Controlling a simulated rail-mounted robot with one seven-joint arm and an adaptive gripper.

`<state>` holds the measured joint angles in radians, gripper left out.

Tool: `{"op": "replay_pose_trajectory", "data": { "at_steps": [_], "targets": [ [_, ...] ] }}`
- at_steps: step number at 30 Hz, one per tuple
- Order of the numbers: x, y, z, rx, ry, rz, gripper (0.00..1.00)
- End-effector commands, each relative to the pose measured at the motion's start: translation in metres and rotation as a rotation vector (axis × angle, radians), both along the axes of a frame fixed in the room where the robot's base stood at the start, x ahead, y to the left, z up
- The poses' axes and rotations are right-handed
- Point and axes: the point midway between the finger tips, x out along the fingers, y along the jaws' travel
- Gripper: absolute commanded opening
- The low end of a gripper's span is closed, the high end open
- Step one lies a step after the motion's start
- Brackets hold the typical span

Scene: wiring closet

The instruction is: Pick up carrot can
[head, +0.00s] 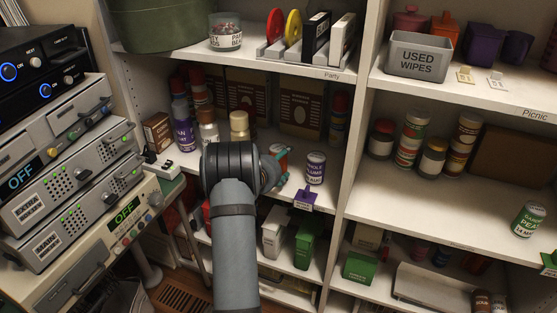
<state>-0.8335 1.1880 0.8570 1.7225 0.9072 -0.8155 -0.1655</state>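A can with an orange-red and white look (280,151) stands on the middle left shelf, mostly hidden behind the end of my arm. Its label cannot be read, so I cannot tell for sure that it is the carrot can. My gripper (279,176) is at this can, partly hidden by my wrist, with teal parts showing beside the can's lower side. I cannot tell whether the fingers are open or shut, or whether they touch the can.
A purple-labelled plum can (315,168) stands just right of my gripper, above a purple shelf tag (306,198). Bottles and a gold-lidded jar (240,126) stand behind left. A green peas can (528,219) is on the right shelf. A shelf divider (350,140) rises to the right.

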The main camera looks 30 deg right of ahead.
Motion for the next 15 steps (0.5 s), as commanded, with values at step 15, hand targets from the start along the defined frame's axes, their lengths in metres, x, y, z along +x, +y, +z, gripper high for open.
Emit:
{"op": "replay_pose_trajectory", "data": {
  "at_steps": [15],
  "targets": [
    [-0.0005,-0.0003,-0.0003,0.000,0.001,-0.001,0.34]
  ]
}}
